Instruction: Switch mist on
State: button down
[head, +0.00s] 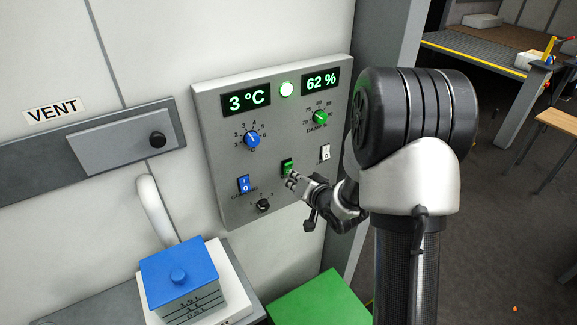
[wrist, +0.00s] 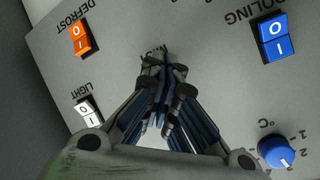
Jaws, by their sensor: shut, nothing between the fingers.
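A grey control panel (head: 215,120) is on the white wall. A green rocker switch (head: 287,167), its label hidden, is in the panel's lower middle. My gripper (head: 292,178) is shut and empty, with its tips at the lower part of this switch; touch cannot be told. In the wrist view my shut gripper (wrist: 163,62) covers the green switch and most of a label. Which way the green switch is tipped cannot be told.
A blue COOLING switch (head: 243,184), a white switch (head: 325,152), a blue knob (head: 252,139), a green DAMP knob (head: 320,117) and a black knob (head: 263,205) surround it. An orange DEFROST switch (wrist: 81,38) shows in the wrist view. A blue-lidded box (head: 180,265) stands below.

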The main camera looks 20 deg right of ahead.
dwell(0.8)
jog(key=shift+w+r, duration=0.15)
jog(key=shift+w, duration=0.25)
jog(key=shift+w+a+r, duration=0.15)
jog(key=shift+w, duration=0.2)
dwell(0.6)
jog(key=shift+s+f, duration=0.3)
jog(key=shift+s, duration=0.5)
jog(key=s, duration=0.1)
jog(key=s+f+b, duration=0.1)
jog(key=s, duration=0.1)
jog(key=s+d+f+b, duration=0.1)
jog(key=shift+s+d, duration=0.1)
jog(key=shift+s, duration=0.2)
jog(key=shift+r, duration=0.1)
dwell(0.4)
